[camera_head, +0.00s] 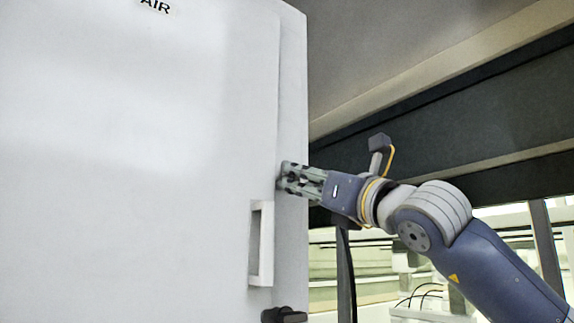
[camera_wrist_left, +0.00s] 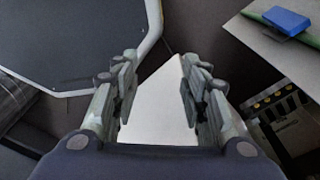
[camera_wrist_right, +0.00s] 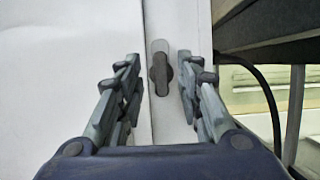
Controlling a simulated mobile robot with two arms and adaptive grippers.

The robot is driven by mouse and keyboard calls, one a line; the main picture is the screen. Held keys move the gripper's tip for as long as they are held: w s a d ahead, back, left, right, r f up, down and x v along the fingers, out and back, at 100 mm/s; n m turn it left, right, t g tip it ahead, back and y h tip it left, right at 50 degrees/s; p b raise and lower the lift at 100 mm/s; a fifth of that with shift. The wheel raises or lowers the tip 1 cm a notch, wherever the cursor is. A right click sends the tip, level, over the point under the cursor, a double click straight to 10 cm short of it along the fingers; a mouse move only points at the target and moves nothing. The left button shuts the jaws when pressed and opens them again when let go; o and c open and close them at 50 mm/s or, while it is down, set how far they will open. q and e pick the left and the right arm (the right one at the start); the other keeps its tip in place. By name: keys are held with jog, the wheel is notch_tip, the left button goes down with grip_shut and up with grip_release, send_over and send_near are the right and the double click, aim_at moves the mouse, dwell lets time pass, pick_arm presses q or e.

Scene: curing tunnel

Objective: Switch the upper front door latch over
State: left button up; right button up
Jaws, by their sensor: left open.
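The white front door (camera_head: 130,150) fills the left of the head view, with a white pull handle (camera_head: 256,243) near its right edge. The upper latch (camera_wrist_right: 160,72) shows in the right wrist view as a dark knob, long side upright, on a grey plate at the door's edge. My right gripper (camera_head: 284,177) is at the door edge above the handle and hides this latch in the head view. In the right wrist view its fingers (camera_wrist_right: 155,80) are apart, one on each side of the knob; contact cannot be told. My left gripper (camera_wrist_left: 157,75) is open and empty, seen only in its wrist view.
A dark lower latch (camera_head: 284,315) sits below the handle. A dark beam (camera_head: 450,140) runs behind my right arm. In the left wrist view, a blue object (camera_wrist_left: 287,20) lies on a pale surface at the upper right, and a dark panel (camera_wrist_left: 70,35) is at the upper left.

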jog(key=shift+w+a+r, duration=0.2)
jog(key=shift+w, duration=0.5)
jog(key=shift+w+a+f, duration=0.1)
jog(key=shift+w+a, duration=0.1)
jog(key=shift+w, duration=0.25)
jog(key=shift+s+a, duration=0.1)
jog(key=shift+s, duration=0.15)
jog(key=c, duration=0.6)
jog(key=shift+s+a, duration=0.15)
jog(key=shift+s, duration=0.05)
grip_shut()
pick_arm(q)
jog(key=shift+w+a+r, duration=0.1)
jog(key=shift+w+r, duration=0.3)
